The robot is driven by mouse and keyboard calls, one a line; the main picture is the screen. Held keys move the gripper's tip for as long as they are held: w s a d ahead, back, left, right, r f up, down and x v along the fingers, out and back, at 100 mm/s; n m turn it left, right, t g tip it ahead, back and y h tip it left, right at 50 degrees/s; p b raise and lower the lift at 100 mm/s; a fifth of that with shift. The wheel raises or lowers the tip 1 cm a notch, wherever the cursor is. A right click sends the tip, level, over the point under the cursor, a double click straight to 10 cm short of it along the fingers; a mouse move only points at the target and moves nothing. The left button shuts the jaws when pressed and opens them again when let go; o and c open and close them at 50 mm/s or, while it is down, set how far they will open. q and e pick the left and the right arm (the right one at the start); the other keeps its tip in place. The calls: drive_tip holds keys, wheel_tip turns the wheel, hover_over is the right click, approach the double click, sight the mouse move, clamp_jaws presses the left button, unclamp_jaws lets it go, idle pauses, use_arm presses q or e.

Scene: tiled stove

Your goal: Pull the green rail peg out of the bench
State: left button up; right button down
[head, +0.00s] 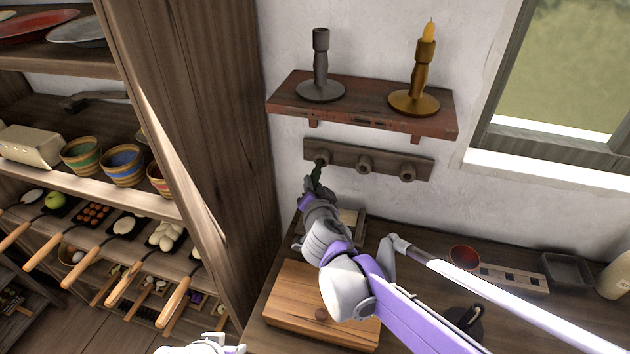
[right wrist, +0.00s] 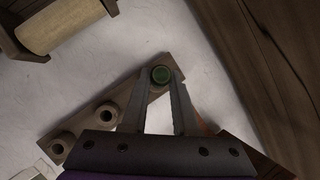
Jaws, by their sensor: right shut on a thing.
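The green peg (right wrist: 160,75) shows end-on in the right wrist view, at the end of a wooden rail (right wrist: 133,93). My right gripper (right wrist: 162,88) is shut on it, one finger on each side. In the head view the peg (head: 317,172) is a small dark green piece at the leftmost round socket of the wall rail (head: 343,159). My right gripper (head: 313,184) is just below and in front of that socket. I cannot tell how deep the peg sits. Of my left arm, only a white part shows at the bottom edge.
A red shelf (head: 365,112) with two candlesticks hangs above the rail. Two other sockets (head: 365,163) stand to the right. Below is a bench with a wooden board (head: 290,305), a red bowl (head: 464,257) and a grey tray (head: 567,268). A wooden post (head: 190,100) stands close at left.

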drive_tip(key=shift+s+a+p, duration=0.25)
drive_tip(key=shift+s+p, duration=0.15)
drive_tip(key=shift+s, duration=0.55)
drive_tip(key=shift+s+a+p, duration=0.25)
drive_tip(key=shift+s+p, duration=0.2)
drive_tip(key=shift+s, duration=0.55)
drive_tip(key=shift+s+a+p, duration=0.25)
drive_tip(key=shift+s+p, duration=0.15)
drive_tip(key=shift+s, duration=0.55)
